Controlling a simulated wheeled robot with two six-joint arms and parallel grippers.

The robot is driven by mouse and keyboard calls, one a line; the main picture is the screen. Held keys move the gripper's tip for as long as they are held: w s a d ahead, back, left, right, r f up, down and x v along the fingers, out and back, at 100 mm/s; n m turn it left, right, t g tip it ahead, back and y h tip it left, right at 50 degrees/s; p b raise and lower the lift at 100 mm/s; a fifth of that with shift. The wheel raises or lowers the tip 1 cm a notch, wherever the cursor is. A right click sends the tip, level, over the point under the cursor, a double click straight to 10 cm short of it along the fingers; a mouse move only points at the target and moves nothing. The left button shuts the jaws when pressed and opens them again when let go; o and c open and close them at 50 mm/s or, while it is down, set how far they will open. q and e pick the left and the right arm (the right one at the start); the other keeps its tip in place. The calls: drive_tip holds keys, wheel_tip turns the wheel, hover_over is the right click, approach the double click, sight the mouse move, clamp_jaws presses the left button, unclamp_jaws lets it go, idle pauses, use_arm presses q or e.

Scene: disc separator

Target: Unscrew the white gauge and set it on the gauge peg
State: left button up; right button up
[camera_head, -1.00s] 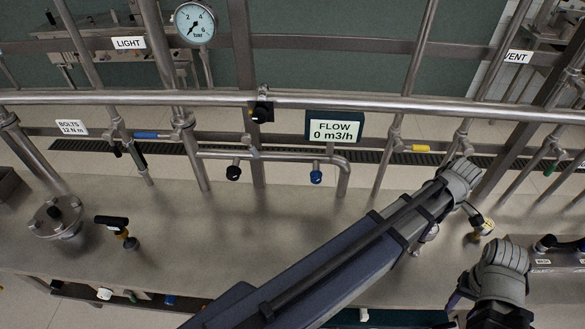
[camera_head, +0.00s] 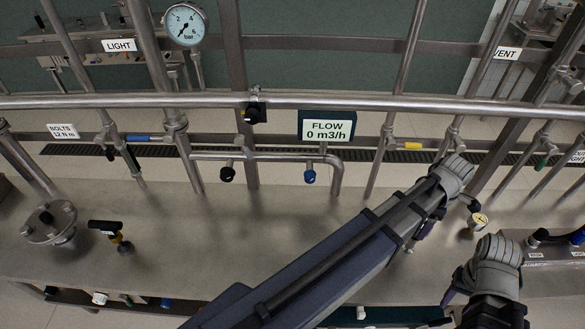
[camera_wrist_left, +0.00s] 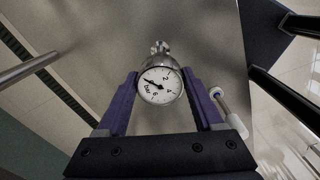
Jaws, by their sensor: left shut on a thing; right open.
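The white gauge (camera_wrist_left: 160,86), with a round white dial and a silver body, is between the purple fingers of my left gripper (camera_wrist_left: 158,95) in the left wrist view. Its metal stem points to the top of that view. In the head view my left gripper (camera_head: 418,236) is partly hidden by my own arm, over the bench right of centre, and the gauge's dial is not visible there. My right gripper (camera_head: 452,296) is open, low at the right, apart from the gauge. I cannot make out which fitting is the gauge peg.
A small pale-faced round fitting (camera_head: 480,220) stands on the bench (camera_head: 270,240) near my left wrist. A labelled fixture (camera_head: 545,254) is at the right. A valve with a black handle (camera_head: 105,226) and a flange (camera_head: 48,222) stand left. Pipes and a flow display (camera_head: 326,127) are behind.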

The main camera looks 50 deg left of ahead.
use_arm(q)
drive_tip(key=n, duration=0.3)
drive_tip(key=shift+s, duration=0.1)
drive_tip(key=o, duration=1.6)
drive_tip(key=shift+f, duration=0.1)
wheel_tip(320, 180, up, 4)
drive_tip(key=p, duration=0.3)
drive_tip(key=shift+f+p, duration=0.1)
drive_tip(key=shift+p, duration=0.25)
drive_tip(key=shift+f, duration=0.1)
